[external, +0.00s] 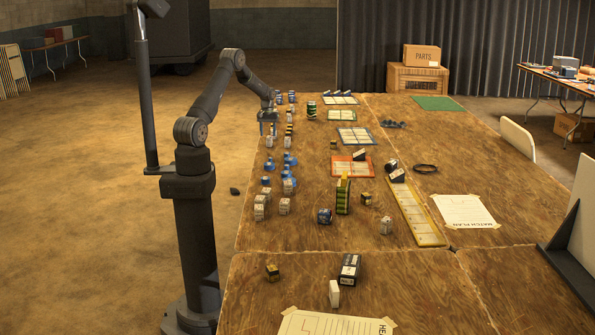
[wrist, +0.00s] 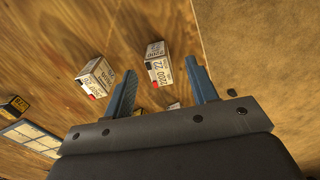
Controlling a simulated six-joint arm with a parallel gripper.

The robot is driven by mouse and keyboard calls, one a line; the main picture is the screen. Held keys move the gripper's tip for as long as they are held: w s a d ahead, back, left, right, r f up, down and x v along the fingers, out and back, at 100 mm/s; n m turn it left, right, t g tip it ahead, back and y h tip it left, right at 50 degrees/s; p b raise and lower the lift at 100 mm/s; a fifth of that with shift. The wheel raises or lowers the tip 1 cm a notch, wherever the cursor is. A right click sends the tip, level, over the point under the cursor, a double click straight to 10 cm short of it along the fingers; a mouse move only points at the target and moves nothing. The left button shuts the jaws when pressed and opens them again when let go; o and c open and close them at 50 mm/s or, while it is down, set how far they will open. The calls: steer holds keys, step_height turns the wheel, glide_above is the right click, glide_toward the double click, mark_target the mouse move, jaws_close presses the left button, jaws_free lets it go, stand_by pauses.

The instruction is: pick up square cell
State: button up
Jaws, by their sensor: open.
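Two white, box-shaped cells with printed labels and red marks show in the wrist view. One square cell (wrist: 157,63) lies ahead, between the lines of my two fingers; its label reads 2200. The other boxy cell (wrist: 96,77) is left of the left finger. My gripper (wrist: 160,68) is open, with nothing held between its fingers. In the external view my gripper (external: 268,128) hangs over the far left edge of the table, just above a small white cell (external: 269,142). I cannot tell which cell the task means.
Rows of white, blue and dark cells (external: 285,206) line the table's left edge. Trays, including an orange one (external: 340,172) and a yellow strip (external: 425,230), lie to the right. In the wrist view the table edge (wrist: 202,45) is close by the right finger.

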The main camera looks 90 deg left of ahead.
mark_target(269, 137)
step_height(269, 137, down, 6)
steer(key=shift+w+d+r, duration=0.15)
steer(key=shift+r, duration=0.05)
steer(key=c, duration=1.1)
